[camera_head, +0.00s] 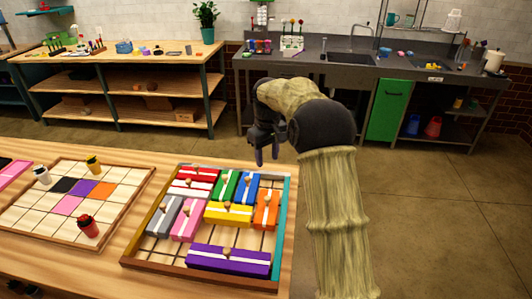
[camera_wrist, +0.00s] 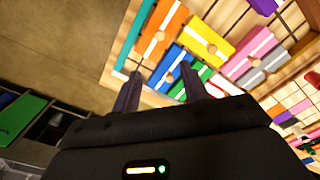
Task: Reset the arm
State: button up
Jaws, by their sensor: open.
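My gripper (camera_head: 268,156) hangs in the air by the far right corner of a wooden tray (camera_head: 199,272) on the near table. Its two dark fingers stand apart with nothing between them in the wrist view (camera_wrist: 160,84). The tray holds several coloured blocks with white stripes and small knobs: red, green, blue, orange, yellow, pink, grey and a long purple block (camera_head: 229,261). In the wrist view, the orange block (camera_wrist: 156,36) and the blue block (camera_wrist: 172,62) lie beyond the fingertips. My arm reaches in from the lower right.
A second grid board (camera_head: 31,224) with coloured squares and small cups, one red (camera_head: 88,226), lies to the left. A wooden shelf bench (camera_head: 150,76) and a grey sink counter (camera_head: 340,72) stand at the back. The floor (camera_head: 440,210) at right is clear.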

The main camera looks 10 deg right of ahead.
jog(key=shift+s, duration=0.15)
jog(key=s+d+f+m+t, duration=0.1)
jog(key=s+f+m, duration=0.1)
jog(key=s, duration=1.2)
jog(key=s+d+f+m+t, duration=0.1)
jog(key=s+f+m, duration=0.1)
jog(key=s, duration=1.3)
jog(key=shift+s+d+f+m+t, duration=0.2)
jog(key=shift+s+f+m+t, duration=0.15)
jog(key=shift+m, duration=0.35)
